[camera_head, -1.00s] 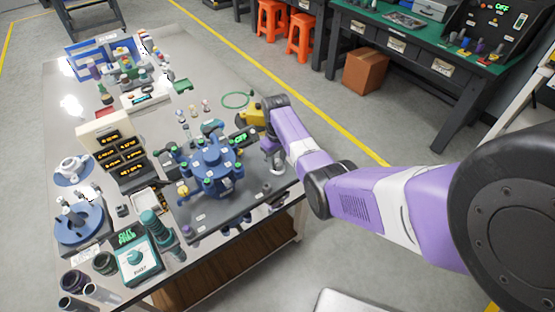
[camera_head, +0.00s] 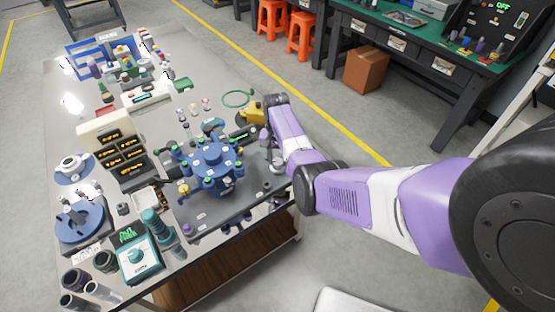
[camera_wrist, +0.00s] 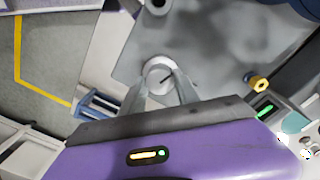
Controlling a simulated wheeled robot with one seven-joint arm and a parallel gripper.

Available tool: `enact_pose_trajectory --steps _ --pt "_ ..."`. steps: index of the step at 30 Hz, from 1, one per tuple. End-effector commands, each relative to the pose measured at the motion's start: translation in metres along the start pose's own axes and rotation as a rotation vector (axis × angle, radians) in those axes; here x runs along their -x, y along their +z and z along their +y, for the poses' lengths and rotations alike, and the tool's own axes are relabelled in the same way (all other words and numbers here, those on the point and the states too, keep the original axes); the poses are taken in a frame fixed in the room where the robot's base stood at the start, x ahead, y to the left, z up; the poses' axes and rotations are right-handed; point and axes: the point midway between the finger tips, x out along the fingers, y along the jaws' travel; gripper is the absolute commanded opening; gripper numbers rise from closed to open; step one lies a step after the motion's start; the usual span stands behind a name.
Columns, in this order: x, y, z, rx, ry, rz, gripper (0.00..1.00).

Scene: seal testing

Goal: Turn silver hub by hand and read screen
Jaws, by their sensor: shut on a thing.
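The silver hub (camera_wrist: 157,70) is a small round pale metal cap with a dark line on its top, on a grey plate in the wrist view. My gripper (camera_wrist: 162,84) is closed around it, one finger on each side. In the head view my gripper (camera_head: 276,163) points down at the right edge of the grey plate and mostly hides the hub. A small dark screen (camera_wrist: 264,111) with green characters is right of my gripper in the wrist view. Its characters are too small to read.
A blue round fixture (camera_head: 212,168) with several teal-capped posts stands left of my gripper. A yellow part (camera_head: 252,113) is close behind it. The floor right of the table is open.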

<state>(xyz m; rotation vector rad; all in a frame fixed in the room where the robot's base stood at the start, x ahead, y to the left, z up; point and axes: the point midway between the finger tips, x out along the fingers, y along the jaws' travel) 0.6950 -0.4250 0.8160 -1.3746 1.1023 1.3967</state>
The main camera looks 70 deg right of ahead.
Motion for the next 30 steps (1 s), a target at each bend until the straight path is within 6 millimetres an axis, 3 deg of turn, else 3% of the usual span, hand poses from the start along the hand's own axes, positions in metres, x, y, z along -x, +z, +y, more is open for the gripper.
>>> enact_pose_trajectory --steps 9,25,26,29,30 --pt "0.0017 -0.0016 -0.001 -0.12 -0.002 0.002 0.0" --pt "0.002 -0.002 -0.0009 -0.143 -0.002 0.002 0.0" --pt "0.002 -0.002 -0.0008 -0.143 -0.002 0.002 0.39" --pt "0.0019 -0.0019 -0.0008 -0.142 -0.002 0.002 0.59" --pt "0.0017 -0.0017 -0.0007 -0.142 -0.002 0.001 0.59"
